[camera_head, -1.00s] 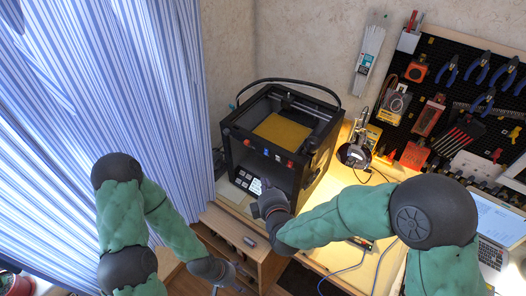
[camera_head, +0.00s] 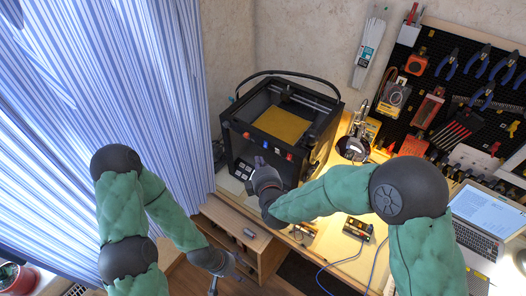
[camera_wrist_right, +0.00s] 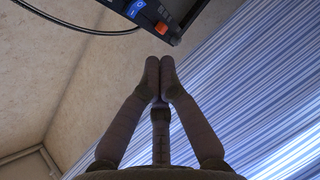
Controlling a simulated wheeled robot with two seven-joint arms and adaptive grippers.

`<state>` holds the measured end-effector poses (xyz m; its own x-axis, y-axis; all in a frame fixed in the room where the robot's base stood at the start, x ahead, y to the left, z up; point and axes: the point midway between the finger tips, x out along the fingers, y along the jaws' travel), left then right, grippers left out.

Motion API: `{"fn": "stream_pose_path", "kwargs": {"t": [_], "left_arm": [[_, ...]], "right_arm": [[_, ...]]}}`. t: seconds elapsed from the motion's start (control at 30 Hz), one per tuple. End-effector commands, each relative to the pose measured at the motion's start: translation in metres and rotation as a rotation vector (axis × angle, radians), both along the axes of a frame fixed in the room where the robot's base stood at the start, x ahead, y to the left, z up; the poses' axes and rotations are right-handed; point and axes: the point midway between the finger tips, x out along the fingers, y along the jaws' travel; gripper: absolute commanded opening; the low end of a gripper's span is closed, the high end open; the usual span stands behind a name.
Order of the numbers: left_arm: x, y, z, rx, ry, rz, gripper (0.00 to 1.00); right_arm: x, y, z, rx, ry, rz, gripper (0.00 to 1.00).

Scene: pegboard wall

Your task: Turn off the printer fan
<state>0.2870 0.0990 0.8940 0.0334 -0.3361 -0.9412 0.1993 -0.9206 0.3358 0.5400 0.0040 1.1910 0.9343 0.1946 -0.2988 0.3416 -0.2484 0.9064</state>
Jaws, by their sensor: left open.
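The black 3D printer (camera_head: 243,150) stands on the desk, with a yellow bed inside. In the right wrist view, a blue switch (camera_wrist_right: 137,9) and an orange-red switch (camera_wrist_right: 161,28) show on the printer's dark edge. I cannot tell which one is for the fan. My right gripper (camera_head: 259,163) is in front of the printer, just below the switch row. Its fingertips (camera_wrist_right: 160,62) are together and empty, apart from the switches in the wrist view. My left gripper (camera_head: 225,278) is open and empty, low beside the wooden cabinet.
A wooden cabinet (camera_head: 236,228) stands below the printer. A tool pegboard (camera_head: 470,105) hangs at the right, with a laptop (camera_head: 483,222) on the desk below it. A striped curtain (camera_head: 100,75) fills the left. Small electronics and cables lie right of the printer.

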Motion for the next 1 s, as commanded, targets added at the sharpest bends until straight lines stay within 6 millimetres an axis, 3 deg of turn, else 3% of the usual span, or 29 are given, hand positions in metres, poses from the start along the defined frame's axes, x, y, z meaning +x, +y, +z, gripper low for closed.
{"fn": "stream_pose_path", "kwargs": {"t": [0.3, 0.5, 1.0], "left_arm": [[0.0, 0.0, 0.001, 0.0, 0.0, 0.0, 0.74], [0.0, 0.0, 0.003, 0.0, 0.0, 0.0, 0.74], [0.0, 0.0, 0.003, 0.0, 0.0, 0.0, 0.74]], "right_arm": [[0.049, 0.01, -0.017, -0.001, 0.002, 0.0, 0.0], [0.068, -0.007, -0.027, 0.001, 0.0, -0.001, 0.0], [0.075, -0.012, -0.032, 0.0, 0.001, 0.001, 0.0]]}}
